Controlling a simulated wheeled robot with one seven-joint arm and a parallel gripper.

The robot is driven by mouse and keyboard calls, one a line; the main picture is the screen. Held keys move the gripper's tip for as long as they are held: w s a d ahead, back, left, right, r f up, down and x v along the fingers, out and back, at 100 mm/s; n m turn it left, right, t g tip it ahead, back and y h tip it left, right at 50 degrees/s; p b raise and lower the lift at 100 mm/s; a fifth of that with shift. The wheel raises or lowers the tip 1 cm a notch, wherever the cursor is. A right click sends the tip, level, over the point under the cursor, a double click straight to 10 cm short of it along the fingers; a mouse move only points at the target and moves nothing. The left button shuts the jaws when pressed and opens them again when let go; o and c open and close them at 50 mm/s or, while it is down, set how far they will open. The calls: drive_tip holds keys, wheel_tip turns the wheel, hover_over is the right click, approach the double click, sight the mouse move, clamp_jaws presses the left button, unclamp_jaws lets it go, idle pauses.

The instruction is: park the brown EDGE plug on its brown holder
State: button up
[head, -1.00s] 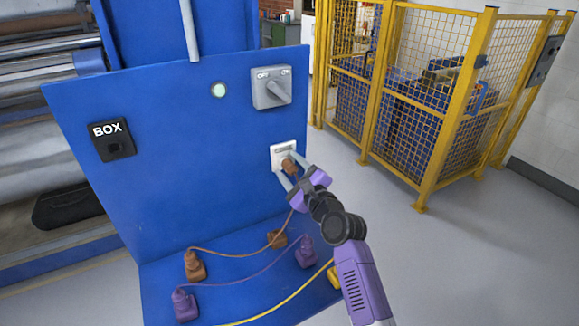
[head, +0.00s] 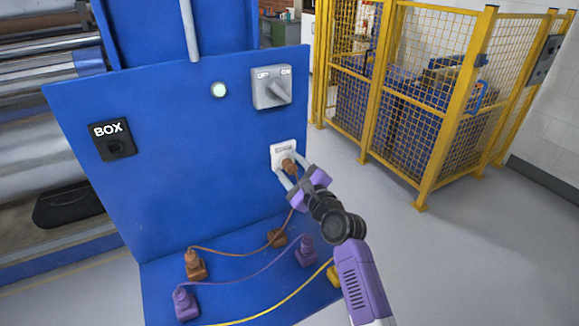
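A brown plug (head: 289,167) sits at the white EDGE socket (head: 282,149) on the upright blue panel. A cord runs down from it toward the blue base. My gripper (head: 287,169) is at the socket, its two pale fingers on either side of the plug. I cannot tell whether the fingers press on it or leave a gap. Two brown pieces stand on the blue base, one at the left (head: 195,266) and one at the right (head: 277,239), with a brown cord between them. Which is the holder is not clear.
Two purple pieces (head: 186,303) (head: 305,252), a yellow piece (head: 335,275) and cords lie on the base. A grey OFF/ON switch (head: 271,88) juts out above the socket. A black BOX fitting (head: 113,140) is at left. A yellow mesh fence (head: 420,110) stands behind.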

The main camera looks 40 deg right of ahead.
sight(295, 172)
clamp_jaws()
drive_tip(key=o, duration=0.6)
unclamp_jaws()
drive_tip(key=shift+c, duration=0.2)
drive_tip(key=shift+v, duration=3.9)
